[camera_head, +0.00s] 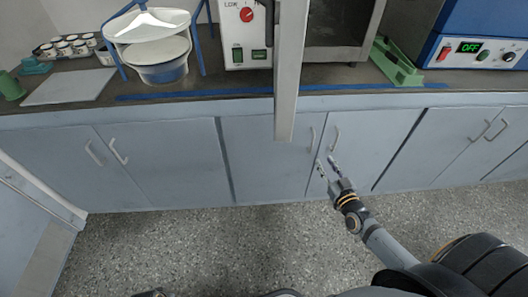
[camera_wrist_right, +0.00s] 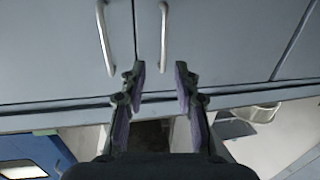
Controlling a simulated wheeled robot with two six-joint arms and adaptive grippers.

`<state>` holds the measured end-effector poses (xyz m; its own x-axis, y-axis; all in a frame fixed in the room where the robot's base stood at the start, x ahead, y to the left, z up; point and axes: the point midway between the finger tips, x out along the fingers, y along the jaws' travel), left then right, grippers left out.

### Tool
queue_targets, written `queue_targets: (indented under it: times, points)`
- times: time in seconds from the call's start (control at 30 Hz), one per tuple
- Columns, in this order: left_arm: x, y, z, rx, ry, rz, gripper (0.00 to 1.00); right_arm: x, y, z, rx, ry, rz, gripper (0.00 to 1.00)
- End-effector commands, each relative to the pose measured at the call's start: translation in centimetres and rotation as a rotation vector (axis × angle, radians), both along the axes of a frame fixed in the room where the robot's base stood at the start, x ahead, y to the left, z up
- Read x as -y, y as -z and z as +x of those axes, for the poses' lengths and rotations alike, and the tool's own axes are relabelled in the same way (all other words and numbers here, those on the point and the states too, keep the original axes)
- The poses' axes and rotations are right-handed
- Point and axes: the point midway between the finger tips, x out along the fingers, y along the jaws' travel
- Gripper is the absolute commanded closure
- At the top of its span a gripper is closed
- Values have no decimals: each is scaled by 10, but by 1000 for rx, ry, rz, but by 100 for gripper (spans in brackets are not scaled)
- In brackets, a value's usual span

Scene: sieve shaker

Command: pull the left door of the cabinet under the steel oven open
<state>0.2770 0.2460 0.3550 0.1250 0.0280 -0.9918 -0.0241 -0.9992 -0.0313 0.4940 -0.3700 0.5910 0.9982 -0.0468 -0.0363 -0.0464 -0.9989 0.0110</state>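The steel oven (camera_head: 335,38) stands on the counter, with a control panel (camera_head: 246,35) on its left. The cabinet under it has two grey-blue doors, both shut. The left door (camera_head: 262,165) has a bar handle (camera_head: 312,140) near its right edge. The right door (camera_head: 375,140) has its handle (camera_head: 335,139) beside it. My right gripper (camera_head: 327,165) is open and empty, just below the two handles. In the right wrist view, which is turned over, the left door's handle (camera_wrist_right: 164,25) lies ahead, roughly between the fingertips (camera_wrist_right: 160,75), apart from them. My left gripper is out of view.
A grey upright panel (camera_head: 290,75) hangs down before the left door and hides part of its top. A blue oven (camera_head: 480,50) and a green rack (camera_head: 397,64) stand on the counter at right. Speckled floor (camera_head: 200,245) before the cabinets is clear at left.

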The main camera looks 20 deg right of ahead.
Motion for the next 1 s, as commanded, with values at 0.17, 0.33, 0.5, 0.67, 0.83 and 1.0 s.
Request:
queue_targets:
  times: [0.17,0.33,0.5,0.67,0.83,1.0]
  points:
    - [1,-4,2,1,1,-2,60,-4,-13,3,40,-7,9,69]
    - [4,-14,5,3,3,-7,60,-3,-12,14,42,-7,9,69]
    - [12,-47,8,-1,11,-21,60,-2,-10,44,44,-6,11,69]
    - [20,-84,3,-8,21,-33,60,-1,-10,71,40,-7,11,69]
    - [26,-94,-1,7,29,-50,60,0,-9,94,39,-8,10,69]
    - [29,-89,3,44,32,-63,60,0,-11,107,36,-9,10,69]
